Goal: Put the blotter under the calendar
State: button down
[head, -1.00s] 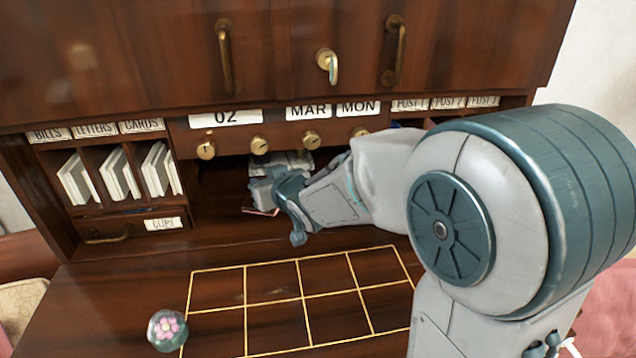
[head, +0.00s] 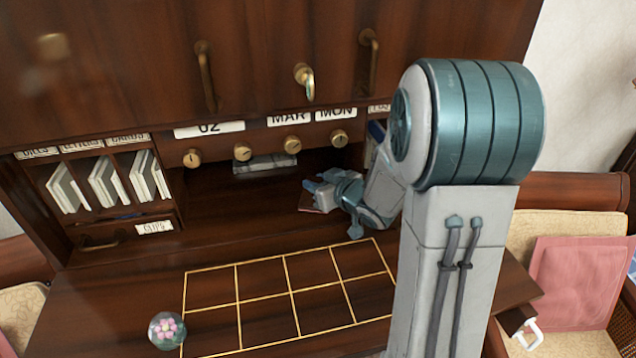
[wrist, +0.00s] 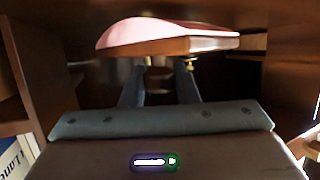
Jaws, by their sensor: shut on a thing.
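The blotter (wrist: 170,38) is a curved piece with a pink face and a wooden edge, in front of the fingers in the wrist view. My gripper (wrist: 160,85) is shut on it. In the head view my gripper (head: 320,190) is inside the desk's open middle recess, toward its right side, with a small reddish part of the blotter (head: 307,203) showing beside the fingers. The calendar (head: 210,129) is the panel reading 02, MAR and MON, with several brass knobs below its cards. It is above the recess, left of and higher than my gripper.
A grey and silver object (head: 265,164) is at the back of the recess under the calendar. Letter slots (head: 105,185) and a CLIPS drawer (head: 130,231) are left. A glass paperweight (head: 167,330) stands by the gold grid (head: 290,293). The recess floor left of my gripper is clear.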

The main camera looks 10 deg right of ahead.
jog(key=shift+f, duration=0.3)
jog(key=shift+f, duration=0.15)
jog(key=c, duration=1.1)
grip_release()
